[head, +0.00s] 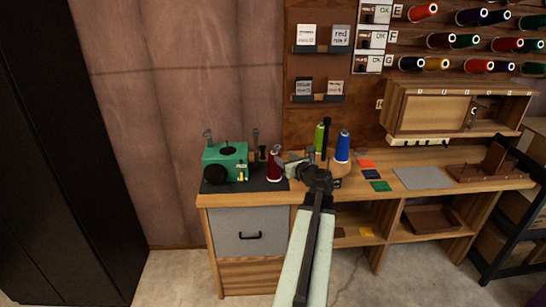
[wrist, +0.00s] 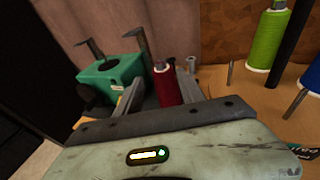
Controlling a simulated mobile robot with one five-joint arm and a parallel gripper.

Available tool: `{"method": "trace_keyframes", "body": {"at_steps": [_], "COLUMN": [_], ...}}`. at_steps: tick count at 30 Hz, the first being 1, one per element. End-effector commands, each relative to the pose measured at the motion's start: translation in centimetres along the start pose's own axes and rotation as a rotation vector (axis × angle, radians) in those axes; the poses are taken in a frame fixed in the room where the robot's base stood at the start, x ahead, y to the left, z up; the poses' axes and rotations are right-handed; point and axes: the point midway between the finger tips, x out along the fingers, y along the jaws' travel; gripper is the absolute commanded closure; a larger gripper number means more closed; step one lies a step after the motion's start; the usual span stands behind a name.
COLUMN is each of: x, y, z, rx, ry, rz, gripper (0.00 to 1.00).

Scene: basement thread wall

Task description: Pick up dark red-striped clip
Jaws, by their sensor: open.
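I cannot make out a dark red-striped clip in either view. My gripper (wrist: 157,92) is open; in the wrist view its two fingers stand apart, with a dark red thread spool (wrist: 167,86) showing between them. I cannot tell whether the fingers are level with the spool or in front of it. In the head view my gripper (head: 289,164) is over the bench, just right of the same spool (head: 274,165), and my arm hides part of the bench top behind it.
A green sewing machine (head: 225,161) stands on a dark mat at left. Green (head: 319,137) and blue (head: 343,147) spools stand behind my gripper. Coloured squares (head: 372,174) and a grey sheet (head: 422,178) lie right. A wooden cabinet (head: 428,109) hangs above.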

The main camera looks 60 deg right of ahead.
Motion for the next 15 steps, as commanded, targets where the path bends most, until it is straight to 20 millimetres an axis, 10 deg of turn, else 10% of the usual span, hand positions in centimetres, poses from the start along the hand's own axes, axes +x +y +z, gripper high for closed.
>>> {"method": "trace_keyframes", "body": {"at_steps": [15], "x": [5.0], "y": [-0.3], "z": [0.4], "rx": [-0.006], "ry": [0.003], "rz": [0.004], "gripper": [0.54]}}
